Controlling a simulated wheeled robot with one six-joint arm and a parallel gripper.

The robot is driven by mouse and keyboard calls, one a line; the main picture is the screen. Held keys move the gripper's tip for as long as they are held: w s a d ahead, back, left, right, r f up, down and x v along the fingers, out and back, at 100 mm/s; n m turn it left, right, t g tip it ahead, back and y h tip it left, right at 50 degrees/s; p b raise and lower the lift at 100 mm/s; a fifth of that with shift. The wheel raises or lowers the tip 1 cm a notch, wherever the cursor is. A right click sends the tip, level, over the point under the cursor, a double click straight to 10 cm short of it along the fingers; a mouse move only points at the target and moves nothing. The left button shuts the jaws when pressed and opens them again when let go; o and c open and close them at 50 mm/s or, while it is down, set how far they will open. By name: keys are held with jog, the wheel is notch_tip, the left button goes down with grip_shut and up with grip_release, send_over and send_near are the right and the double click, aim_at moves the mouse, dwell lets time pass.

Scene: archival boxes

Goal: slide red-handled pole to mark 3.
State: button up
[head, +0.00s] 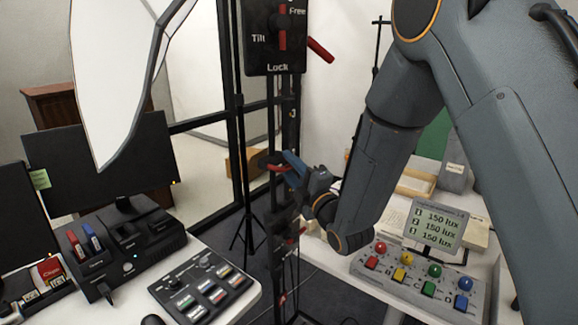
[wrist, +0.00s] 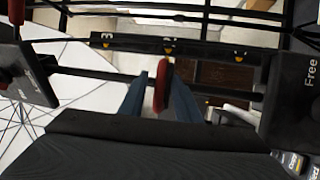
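The red handle (wrist: 162,88) of the pole slider stands between the two blue fingers of my gripper (wrist: 160,95) in the wrist view. The fingers are apart, with a gap visible at the handle's left; contact on the right cannot be told. In the head view the red handle (head: 273,160) and my gripper (head: 288,163) meet at the black pole (head: 292,130). A black strip of marks (wrist: 135,43) runs behind the handle. The handle lines up with the middle mark; the left mark looks like a 3.
A black panel (head: 275,35) reading Free, Tilt and Lock has a red lever (head: 320,49). A white light umbrella or reflector (head: 115,70) hangs at left. Desks with a monitor (head: 105,160), a switch panel (head: 203,285) and a button console (head: 420,282) flank the pole.

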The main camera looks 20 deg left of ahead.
grip_shut()
notch_tip(320, 180, up, 13)
jog(key=shift+f+p, duration=0.1)
jog(key=shift+p, duration=0.65)
grip_release()
jog(key=shift+f, duration=0.1)
jog(key=b+v, duration=0.3)
jog(key=v, duration=0.4)
jog(key=shift+s+d, duration=0.25)
